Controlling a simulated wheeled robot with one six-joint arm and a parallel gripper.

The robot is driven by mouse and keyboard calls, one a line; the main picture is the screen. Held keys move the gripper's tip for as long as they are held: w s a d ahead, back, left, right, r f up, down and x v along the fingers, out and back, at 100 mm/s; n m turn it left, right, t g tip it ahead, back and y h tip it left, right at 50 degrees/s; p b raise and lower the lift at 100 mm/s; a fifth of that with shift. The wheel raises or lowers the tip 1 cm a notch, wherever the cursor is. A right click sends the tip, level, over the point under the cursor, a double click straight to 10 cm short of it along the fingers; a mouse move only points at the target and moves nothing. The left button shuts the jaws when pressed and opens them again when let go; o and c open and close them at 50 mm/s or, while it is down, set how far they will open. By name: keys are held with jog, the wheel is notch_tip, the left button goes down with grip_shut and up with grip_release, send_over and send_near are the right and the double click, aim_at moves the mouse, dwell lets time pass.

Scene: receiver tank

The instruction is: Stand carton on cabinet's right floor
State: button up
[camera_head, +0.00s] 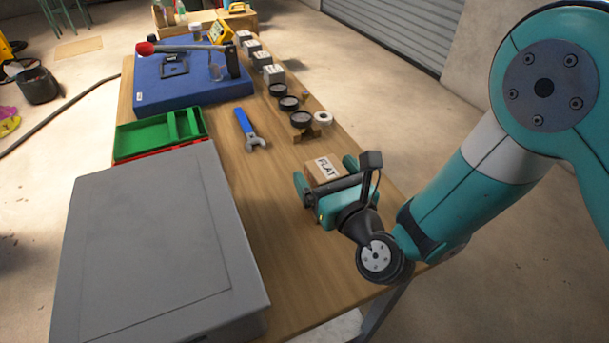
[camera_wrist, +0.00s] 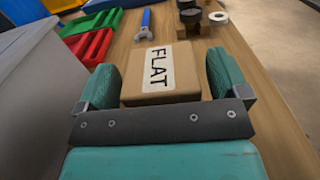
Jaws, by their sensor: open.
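The carton (camera_head: 323,168) is a small brown box with a white label reading FLAT, lying on the wooden table near its right edge. It also shows in the wrist view (camera_wrist: 185,86). My gripper (camera_head: 325,178) is open, with its two teal fingers on either side of the carton; in the wrist view the fingers (camera_wrist: 163,80) stand apart from its sides, with gaps visible. The grey cabinet (camera_head: 150,240) stands at the front left of the table. Its inside and its right floor are hidden in both views.
A blue wrench (camera_head: 248,128) lies mid-table, beside a green tray (camera_head: 160,135) with red below it. Black rings (camera_head: 289,103), a white tape roll (camera_head: 323,118) and grey boxes (camera_head: 273,74) line the right edge. A blue case (camera_head: 190,80) is farther back. Bare table separates cabinet and carton.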

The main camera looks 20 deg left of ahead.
jog(key=shift+w+d, duration=0.1)
jog(key=shift+w, duration=0.2)
jog(key=shift+s, duration=0.1)
jog(key=shift+c, duration=0.4)
jog(key=shift+a, duration=0.2)
jog(key=c, duration=1.1)
jog(key=shift+r, duration=0.1)
